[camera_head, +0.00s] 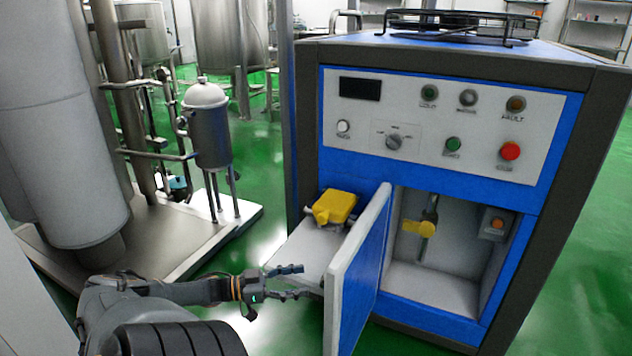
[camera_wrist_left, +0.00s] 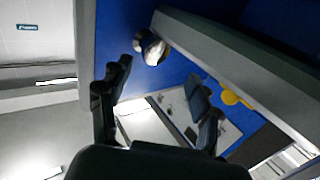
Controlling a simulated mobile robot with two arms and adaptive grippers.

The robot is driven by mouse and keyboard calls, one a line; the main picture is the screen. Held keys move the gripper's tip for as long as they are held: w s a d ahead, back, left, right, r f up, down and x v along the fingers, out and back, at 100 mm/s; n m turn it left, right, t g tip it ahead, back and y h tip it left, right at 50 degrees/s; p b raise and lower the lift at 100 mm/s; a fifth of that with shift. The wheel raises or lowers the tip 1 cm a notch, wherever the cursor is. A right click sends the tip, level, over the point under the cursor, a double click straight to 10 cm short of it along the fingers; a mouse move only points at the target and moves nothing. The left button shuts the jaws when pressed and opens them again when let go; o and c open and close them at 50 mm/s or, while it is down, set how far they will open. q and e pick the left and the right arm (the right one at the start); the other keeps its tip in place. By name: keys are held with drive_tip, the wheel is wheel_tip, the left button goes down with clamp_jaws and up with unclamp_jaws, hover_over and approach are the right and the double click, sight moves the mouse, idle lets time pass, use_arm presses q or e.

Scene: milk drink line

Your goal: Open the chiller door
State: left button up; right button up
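The chiller (camera_head: 555,185) is a blue, white and dark grey cabinet at the right of the head view. Its door (camera_head: 360,272), with a pale edge, stands swung out toward me, and the compartment (camera_head: 440,285) behind it shows. My left gripper (camera_head: 300,281) is to the left of the door, with its two fingers apart and nothing between them. In the left wrist view, its fingers (camera_wrist_left: 165,101) are also spread. A round metallic knob (camera_wrist_left: 150,47) shows there by a blue surface; I cannot tell which part carries it. My right gripper is out of view.
A yellow object (camera_head: 335,207) lies on a grey side shelf (camera_head: 300,249) left of the door. A yellow-handled valve (camera_head: 419,227) and a switch box (camera_head: 497,222) are inside the compartment. A steel tank (camera_head: 208,125) stands on a metal platform at left. Green floor beyond is partly clear.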

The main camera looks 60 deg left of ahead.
use_arm(q)
drive_tip(key=v, duration=0.5)
idle(0.6)
